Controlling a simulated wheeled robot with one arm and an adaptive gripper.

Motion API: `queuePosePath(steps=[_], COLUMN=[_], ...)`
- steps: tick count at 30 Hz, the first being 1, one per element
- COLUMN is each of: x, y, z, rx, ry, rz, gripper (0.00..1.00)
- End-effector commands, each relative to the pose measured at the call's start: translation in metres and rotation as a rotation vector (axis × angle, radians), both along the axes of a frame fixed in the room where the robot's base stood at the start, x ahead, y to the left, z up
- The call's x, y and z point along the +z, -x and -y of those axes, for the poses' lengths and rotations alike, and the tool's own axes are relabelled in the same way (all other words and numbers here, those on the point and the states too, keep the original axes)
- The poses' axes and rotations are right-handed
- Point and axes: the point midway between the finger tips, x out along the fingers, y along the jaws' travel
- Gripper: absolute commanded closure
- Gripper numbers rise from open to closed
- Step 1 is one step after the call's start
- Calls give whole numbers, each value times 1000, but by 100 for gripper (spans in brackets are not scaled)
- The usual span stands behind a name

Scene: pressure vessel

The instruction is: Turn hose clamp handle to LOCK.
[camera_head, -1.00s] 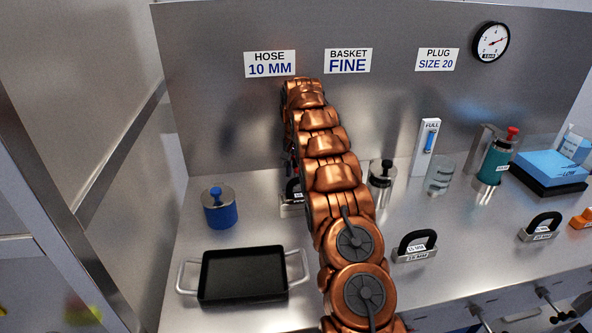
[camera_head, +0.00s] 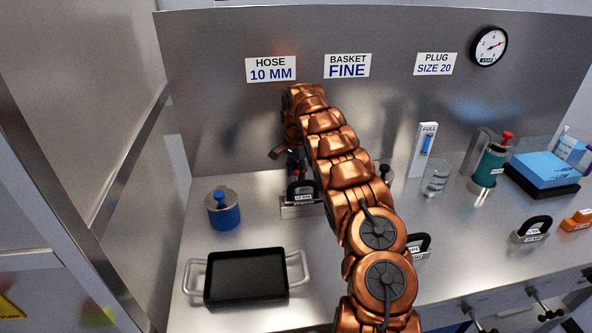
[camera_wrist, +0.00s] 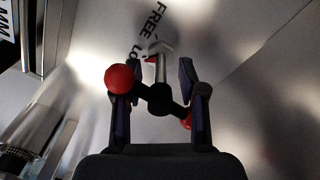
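The clamp handle (camera_wrist: 158,98) shows in the wrist view as a dark bar with a red ball at each end, on a pale metal shaft. The bar lies tilted, upper left to lower right. My gripper (camera_wrist: 152,80) is open, with one finger on each side of the handle's hub. The larger red ball overlaps the left finger and the smaller one is near the right finger; I cannot tell whether they touch. Lettering reading "FREE" and "LO" (camera_wrist: 146,32) is beyond the handle, partly covered. In the head view my arm hides most of this area.
A black-handled block (camera_head: 302,203) stands near my arm, and another (camera_head: 418,243) is partly behind it. A black tray (camera_head: 246,276), a blue weight (camera_head: 222,208) and a glass beaker (camera_head: 435,178) stand on the counter. The counter's left part has free room.

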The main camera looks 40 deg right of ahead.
Motion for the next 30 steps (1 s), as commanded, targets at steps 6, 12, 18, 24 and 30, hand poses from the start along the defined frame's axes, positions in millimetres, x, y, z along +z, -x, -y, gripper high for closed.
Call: queuePosePath(steps=[6,12,18,24,30], x=[29,51,64,72,81], y=[-3,-3,-3,-3,0], z=[2,1,1,1,-3], rx=[0,3,3,3,12], ry=[11,8,7,5,8], rz=[16,13,10,9,3], gripper=[61,61,61,61,61])
